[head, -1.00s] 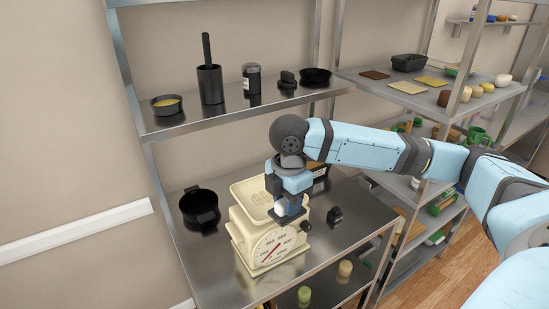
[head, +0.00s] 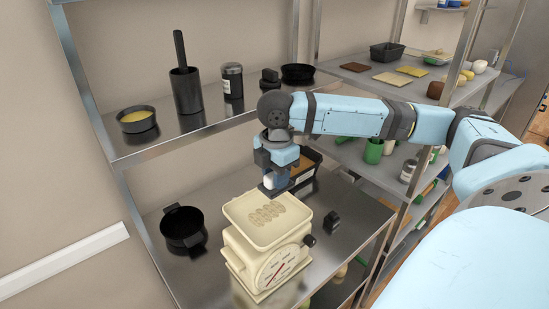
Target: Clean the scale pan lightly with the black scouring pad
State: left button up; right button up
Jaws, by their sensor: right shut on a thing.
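The cream kitchen scale (head: 262,255) stands on the lower metal shelf, its dial facing front right. Its square scale pan (head: 243,207) sits level on top, with several brownish-grey smudges (head: 267,214) near the middle. My right gripper (head: 273,183) comes down from above at the pan's back right edge. It is shut on a thin dark piece, the black scouring pad (head: 270,192), which is mostly hidden by the fingers. I cannot tell whether the pad touches the pan. My left gripper is not in view.
A black pot (head: 184,229) stands left of the scale. A small black object (head: 332,221) lies to the right, and a dark box (head: 305,170) stands behind the gripper. The upper shelf holds a pan (head: 137,119), a black canister (head: 187,90) and a jar (head: 232,82).

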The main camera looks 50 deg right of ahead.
jog(key=shift+r+p, duration=0.15)
jog(key=shift+p, duration=0.15)
jog(key=shift+r+p, duration=0.15)
jog(key=shift+p, duration=0.35)
notch_tip(320, 180, down, 6)
jog(key=shift+a+f+b, duration=0.1)
jog(key=shift+b, duration=0.35)
jog(key=a+p, duration=0.1)
jog(key=a, duration=0.1)
jog(key=a+p, duration=0.1)
jog(key=shift+w+a+r+p, duration=0.25)
jog(key=shift+a+r+p, duration=0.05)
jog(key=shift+a+p, duration=0.3)
jog(key=shift+a, duration=0.35)
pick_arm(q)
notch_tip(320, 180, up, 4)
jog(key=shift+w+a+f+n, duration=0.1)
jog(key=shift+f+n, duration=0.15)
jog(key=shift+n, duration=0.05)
pick_arm(e)
jog(key=shift+w+a+f, duration=0.1)
jog(key=shift+f, duration=0.05)
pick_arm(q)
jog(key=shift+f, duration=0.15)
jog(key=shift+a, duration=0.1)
